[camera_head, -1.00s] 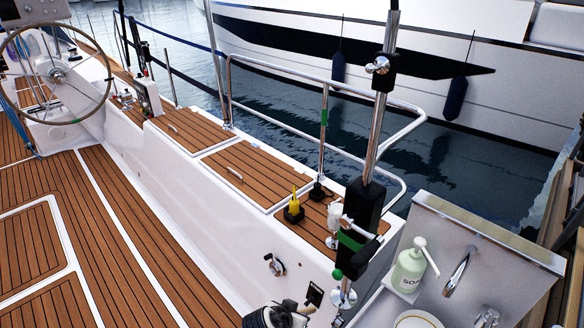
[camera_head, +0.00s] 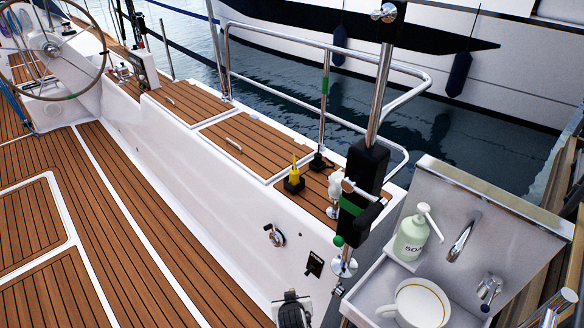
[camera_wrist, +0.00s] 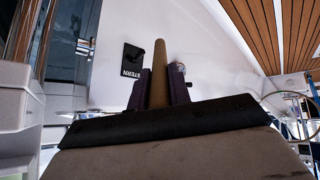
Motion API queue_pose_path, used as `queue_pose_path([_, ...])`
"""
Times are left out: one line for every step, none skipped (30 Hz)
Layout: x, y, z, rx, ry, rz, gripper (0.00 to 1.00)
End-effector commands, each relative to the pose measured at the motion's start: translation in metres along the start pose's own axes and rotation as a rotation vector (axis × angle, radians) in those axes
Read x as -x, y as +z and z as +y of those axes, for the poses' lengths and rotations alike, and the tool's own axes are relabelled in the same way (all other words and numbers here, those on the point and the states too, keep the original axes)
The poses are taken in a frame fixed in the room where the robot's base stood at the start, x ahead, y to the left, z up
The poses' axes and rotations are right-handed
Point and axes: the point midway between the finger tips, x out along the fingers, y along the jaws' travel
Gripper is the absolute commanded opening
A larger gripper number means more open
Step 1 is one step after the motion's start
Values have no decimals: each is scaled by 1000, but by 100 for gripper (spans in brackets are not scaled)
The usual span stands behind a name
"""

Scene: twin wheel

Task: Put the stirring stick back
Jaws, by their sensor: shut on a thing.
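The stirring stick (camera_wrist: 159,72) shows in the wrist view as a tan, round-ended rod. It stands between the two dark purple fingers of my gripper (camera_wrist: 162,88), which is shut on it. Only the stick's upper part shows; the rest is hidden behind the gripper. In the head view my gripper (camera_head: 293,311) is a dark shape at the bottom edge, partly cut off, in front of the white cockpit side. I cannot make out the stick there. A large white cup (camera_head: 418,302) with a thin rim line stands in the sink, to the right of my gripper.
A soap bottle (camera_head: 411,236) stands on the sink unit (camera_head: 500,208) beside a tap (camera_head: 464,236). A steel post with a black block (camera_head: 364,168) rises between deck and sink. A black STERN plate (camera_wrist: 132,62) is on the white wall. The wooden deck at left is clear.

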Motion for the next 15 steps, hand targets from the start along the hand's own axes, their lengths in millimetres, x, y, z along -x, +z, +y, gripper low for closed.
queue_pose_path([-13,11,-2,0,0,1,0])
queue_pose_path([-16,13,-2,0,0,1,0])
queue_pose_path([-20,16,-2,0,0,1,0])
queue_pose_path([-22,18,-3,-1,0,1,0])
queue_pose_path([-24,19,-3,-1,0,1,0])
queue_pose_path([-26,21,-3,-1,0,1,0])
queue_pose_path([-27,22,-3,-1,1,1,0])
queue_pose_path([-28,23,-4,0,1,1,0])
queue_pose_path([-28,23,-4,0,0,1,0])
queue_pose_path([-28,23,-4,0,1,2,0])
queue_pose_path([-28,23,-3,-1,1,2,0])
queue_pose_path([-28,23,-3,-2,1,2,0])
queue_pose_path([-28,23,-3,-2,1,2,0])
queue_pose_path([-28,23,-3,-2,2,2,0])
queue_pose_path([-28,23,-3,-1,2,2,0])
